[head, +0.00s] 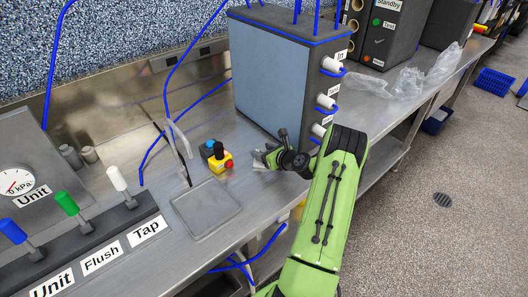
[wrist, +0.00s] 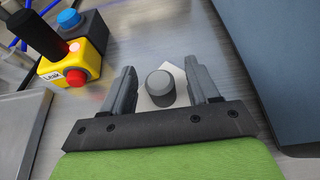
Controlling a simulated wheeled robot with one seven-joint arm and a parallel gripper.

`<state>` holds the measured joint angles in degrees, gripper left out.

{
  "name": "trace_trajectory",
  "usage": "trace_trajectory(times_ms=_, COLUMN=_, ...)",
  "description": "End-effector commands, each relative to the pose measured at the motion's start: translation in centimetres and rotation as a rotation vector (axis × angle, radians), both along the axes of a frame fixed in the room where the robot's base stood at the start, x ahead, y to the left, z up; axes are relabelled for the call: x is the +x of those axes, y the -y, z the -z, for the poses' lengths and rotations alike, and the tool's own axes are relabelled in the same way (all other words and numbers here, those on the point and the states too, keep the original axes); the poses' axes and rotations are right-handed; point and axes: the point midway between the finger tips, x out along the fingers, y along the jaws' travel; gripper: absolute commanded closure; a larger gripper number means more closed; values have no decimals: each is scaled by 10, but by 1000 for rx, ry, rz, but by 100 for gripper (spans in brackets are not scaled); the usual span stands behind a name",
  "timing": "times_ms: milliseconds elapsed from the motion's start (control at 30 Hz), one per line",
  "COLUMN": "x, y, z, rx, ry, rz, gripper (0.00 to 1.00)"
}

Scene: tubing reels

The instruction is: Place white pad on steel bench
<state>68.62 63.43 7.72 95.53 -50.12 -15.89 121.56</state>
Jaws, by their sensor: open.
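My gripper (head: 268,158) is low over the steel bench (head: 250,192), beside the blue-grey cabinet. In the wrist view its two dark fingers are open, and the gripper (wrist: 160,70) has one finger on each side of a grey round-topped cylinder (wrist: 160,84). A white flat piece, which looks like the white pad (wrist: 178,74), shows partly behind the cylinder. The cylinder hides much of it. I cannot tell whether the cylinder stands on the pad or whether the fingers touch either one. In the head view, the gripper mostly hides this spot.
A yellow box with a red button (head: 221,160) and a dark box with a blue button (head: 207,149) stand left of the gripper. The blue-grey cabinet (head: 275,85) rises close behind. A square plate (head: 206,208) and a lever panel (head: 85,245) lie further left.

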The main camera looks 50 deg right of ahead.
Motion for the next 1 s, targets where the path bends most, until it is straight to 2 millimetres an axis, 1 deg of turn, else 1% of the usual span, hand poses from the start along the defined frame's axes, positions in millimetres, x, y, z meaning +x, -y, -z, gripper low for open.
trace_trajectory(times_ms=67, x=-9, y=0, z=-6, rx=1, ry=-1, rz=3, gripper=40)
trace_trajectory(times_ms=167, x=-31, y=-2, z=-15, rx=1, ry=0, rz=5, gripper=40)
trace_trajectory(times_ms=300, x=-68, y=-6, z=-30, rx=1, ry=-1, rz=6, gripper=40)
trace_trajectory(times_ms=433, x=-94, y=-9, z=-41, rx=-1, ry=0, rz=4, gripper=40)
trace_trajectory(times_ms=500, x=-103, y=-11, z=-45, rx=0, ry=0, rz=2, gripper=40)
trace_trajectory(times_ms=600, x=-109, y=-12, z=-48, rx=-1, ry=1, rz=1, gripper=40)
trace_trajectory(times_ms=700, x=-111, y=-13, z=-48, rx=-2, ry=1, rz=-1, gripper=40)
trace_trajectory(times_ms=767, x=-106, y=-18, z=-52, rx=-25, ry=-11, rz=-28, gripper=40)
trace_trajectory(times_ms=833, x=-92, y=-38, z=-63, rx=-121, ry=-54, rz=-131, gripper=40)
trace_trajectory(times_ms=867, x=-84, y=-52, z=-71, rx=-186, ry=-82, rz=-202, gripper=40)
trace_trajectory(times_ms=933, x=-66, y=-95, z=-90, rx=-384, ry=-159, rz=-408, gripper=40)
trace_trajectory(times_ms=967, x=-60, y=-115, z=-98, rx=-478, ry=-192, rz=-506, gripper=40)
trace_trajectory(times_ms=1000, x=-56, y=-141, z=-110, rx=-603, ry=-230, rz=-634, gripper=40)
